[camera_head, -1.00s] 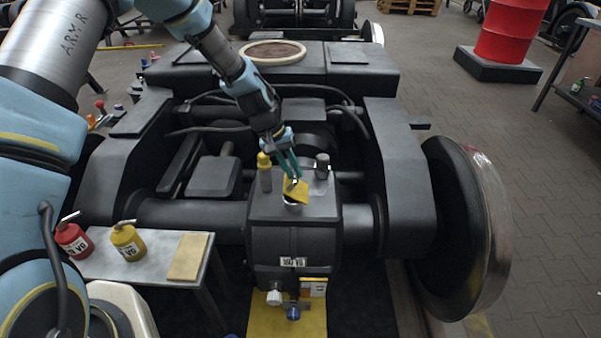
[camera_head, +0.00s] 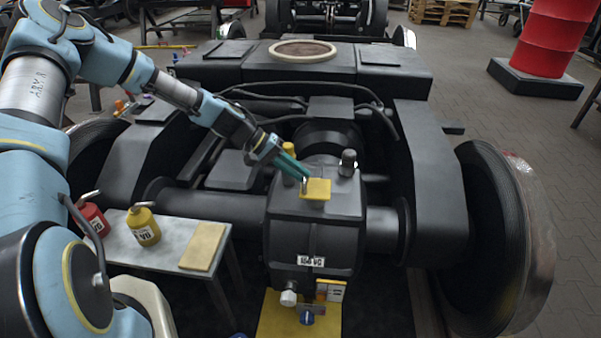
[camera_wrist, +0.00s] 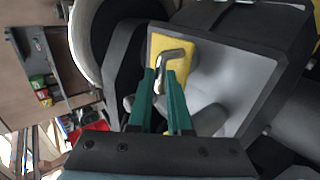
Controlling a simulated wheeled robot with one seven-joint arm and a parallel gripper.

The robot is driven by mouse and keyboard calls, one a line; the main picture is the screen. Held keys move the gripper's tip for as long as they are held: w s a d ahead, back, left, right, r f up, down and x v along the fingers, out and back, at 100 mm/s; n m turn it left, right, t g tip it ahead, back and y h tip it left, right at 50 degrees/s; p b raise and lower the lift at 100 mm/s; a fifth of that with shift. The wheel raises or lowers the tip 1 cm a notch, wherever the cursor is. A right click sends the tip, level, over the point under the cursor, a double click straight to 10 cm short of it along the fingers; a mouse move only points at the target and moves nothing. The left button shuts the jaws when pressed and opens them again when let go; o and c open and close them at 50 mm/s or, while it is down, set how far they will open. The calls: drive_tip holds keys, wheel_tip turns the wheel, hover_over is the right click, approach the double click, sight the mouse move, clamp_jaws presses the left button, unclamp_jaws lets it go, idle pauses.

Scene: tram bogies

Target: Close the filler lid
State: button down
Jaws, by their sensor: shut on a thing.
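The yellow filler lid (camera_head: 316,189) lies flat on top of the dark gearbox housing (camera_head: 315,235) in the head view. In the wrist view the lid (camera_wrist: 176,55) carries a bent metal handle (camera_wrist: 172,57). My gripper (camera_head: 304,178) reaches in from the upper left, its green fingers at the lid's left part. In the wrist view the fingers (camera_wrist: 166,75) are shut on the lid's handle. The filler opening is hidden beneath the lid.
A yellow-topped post (camera_head: 289,155) and a dark capped post (camera_head: 348,162) stand on the housing near the lid. A small table at left holds a red oil can (camera_head: 94,219), a yellow oil can (camera_head: 143,224) and a tan pad (camera_head: 203,246). A large wheel (camera_head: 500,235) is at right.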

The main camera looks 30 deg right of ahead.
drive_tip(key=shift+a+f, duration=0.2)
drive_tip(key=shift+f, duration=0.15)
drive_tip(key=c, duration=0.8)
unclamp_jaws()
drive_tip(key=shift+c, duration=0.2)
drive_tip(key=shift+r, duration=0.1)
drive_tip(key=shift+w, duration=0.1)
drive_tip(key=v, duration=1)
drive_tip(key=shift+w+a+r+b, duration=0.15)
drive_tip(key=shift+r+b, duration=0.1)
drive_tip(key=shift+b, duration=0.1)
drive_tip(key=s+a+r+n+t+y+p, duration=0.2)
drive_tip(key=a+r, duration=0.5)
drive_tip(key=a, duration=0.4)
drive_tip(key=s+a+r+n+t+y+p, duration=0.2)
drive_tip(key=a+r+p, duration=0.3)
drive_tip(key=a, duration=0.6)
drive_tip(key=s+a+r+n+t+y+p, duration=0.2)
drive_tip(key=s+a+r+t+y+p, duration=0.1)
drive_tip(key=a+r, duration=0.6)
drive_tip(key=a, duration=0.3)
drive_tip(key=shift+n+t+y+p, duration=0.3)
drive_tip(key=shift+t+p, duration=0.1)
